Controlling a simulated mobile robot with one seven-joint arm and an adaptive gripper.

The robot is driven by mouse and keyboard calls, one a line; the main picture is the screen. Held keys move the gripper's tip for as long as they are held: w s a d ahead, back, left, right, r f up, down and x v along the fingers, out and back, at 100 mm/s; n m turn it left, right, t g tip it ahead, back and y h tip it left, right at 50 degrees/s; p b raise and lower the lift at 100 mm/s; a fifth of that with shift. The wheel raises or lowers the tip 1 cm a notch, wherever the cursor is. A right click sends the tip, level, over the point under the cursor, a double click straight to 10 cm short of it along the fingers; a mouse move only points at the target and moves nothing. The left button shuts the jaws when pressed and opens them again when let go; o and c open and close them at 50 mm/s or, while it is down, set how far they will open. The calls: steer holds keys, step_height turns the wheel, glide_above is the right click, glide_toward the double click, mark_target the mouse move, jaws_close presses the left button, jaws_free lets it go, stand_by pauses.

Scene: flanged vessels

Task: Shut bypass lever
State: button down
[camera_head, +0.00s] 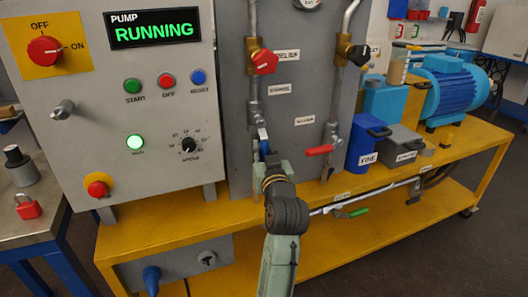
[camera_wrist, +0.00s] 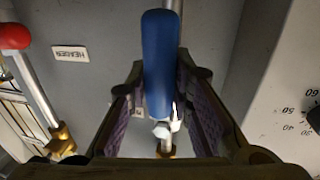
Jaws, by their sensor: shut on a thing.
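The blue lever (camera_head: 264,147) is on the left vertical pipe, below the label that seems to read bypass (camera_head: 279,88). My gripper (camera_head: 266,166) reaches it from the front and partly hides it in the head view. In the wrist view, the blue handle (camera_wrist: 160,60) stands between the two padded fingers of my gripper (camera_wrist: 162,100), which is shut on it. The handle looks about in line with the pipe in the wrist view; its exact angle is hard to tell. The valve's metal fitting (camera_wrist: 163,130) shows beyond the fingers.
A red lever (camera_head: 320,150) on the right pipe stands close by. Red (camera_head: 264,62) and black (camera_head: 358,54) knobs sit above. The control panel (camera_head: 125,110) juts out at left. A blue box (camera_head: 366,142) stands at right on the yellow bench (camera_head: 410,180).

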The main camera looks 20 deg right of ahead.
steer(key=shift+d, duration=0.1)
stand_by(0.3)
steer(key=shift+d+f+n+b, duration=0.1)
steer(key=shift+d+n+b, duration=0.4)
steer(key=shift+n+b, duration=0.4)
steer(key=d+r+n+t+y+b, duration=0.2)
steer(key=d+r+n+b, duration=0.4)
steer(key=n+b, duration=0.9)
steer(key=shift+w+r+n+y, duration=0.15)
steer(key=shift+r+n+y, duration=0.65)
steer(key=shift+n, duration=0.9)
steer(key=shift+r, duration=0.1)
steer(key=c, duration=1.4)
jaws_free()
steer(key=shift+d, duration=0.1)
